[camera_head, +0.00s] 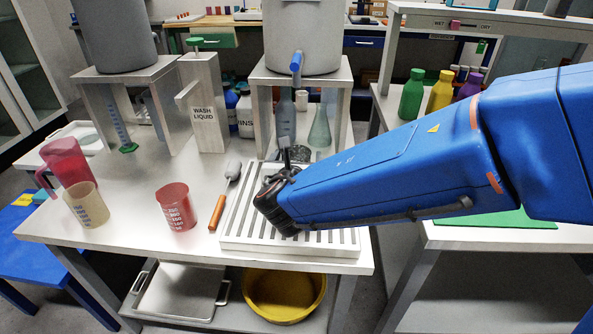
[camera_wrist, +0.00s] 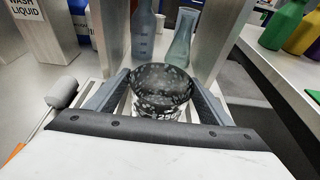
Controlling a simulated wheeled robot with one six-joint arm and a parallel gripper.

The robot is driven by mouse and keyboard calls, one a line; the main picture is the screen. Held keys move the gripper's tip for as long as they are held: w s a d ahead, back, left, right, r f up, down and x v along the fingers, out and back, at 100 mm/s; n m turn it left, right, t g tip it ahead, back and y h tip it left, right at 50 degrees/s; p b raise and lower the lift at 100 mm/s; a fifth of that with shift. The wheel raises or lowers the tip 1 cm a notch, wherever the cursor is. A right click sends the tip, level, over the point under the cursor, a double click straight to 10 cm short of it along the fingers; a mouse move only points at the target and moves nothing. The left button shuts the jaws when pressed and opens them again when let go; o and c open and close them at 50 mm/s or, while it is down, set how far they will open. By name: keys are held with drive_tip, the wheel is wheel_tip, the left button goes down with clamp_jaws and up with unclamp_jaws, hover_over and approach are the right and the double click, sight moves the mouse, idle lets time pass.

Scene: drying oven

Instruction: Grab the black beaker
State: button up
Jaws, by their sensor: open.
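The black beaker (camera_wrist: 161,84) stands upright on the slatted white drying rack, with white markings on its side. In the wrist view it sits between the two open fingers of my gripper (camera_wrist: 165,98), with a finger on each side. I cannot tell whether either finger touches it. In the head view my gripper (camera_head: 285,162) reaches over the rack. There my blue arm and wrist hide most of the beaker, and only a dark part (camera_head: 299,153) shows beyond the fingers.
The white rack (camera_head: 232,240) lies near the table's front edge. A red beaker (camera_head: 176,208), a beige beaker (camera_head: 87,205), a pink jug (camera_head: 70,162) and an orange-handled brush (camera_head: 217,212) lie left. A stand (camera_head: 262,110) rises behind, with glass flasks (camera_head: 320,130) under it.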

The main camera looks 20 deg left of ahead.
drive_tip(key=shift+x, duration=0.75)
drive_tip(key=c, duration=1.3)
drive_tip(key=shift+c, duration=0.2)
drive_tip(key=shift+r, duration=0.15)
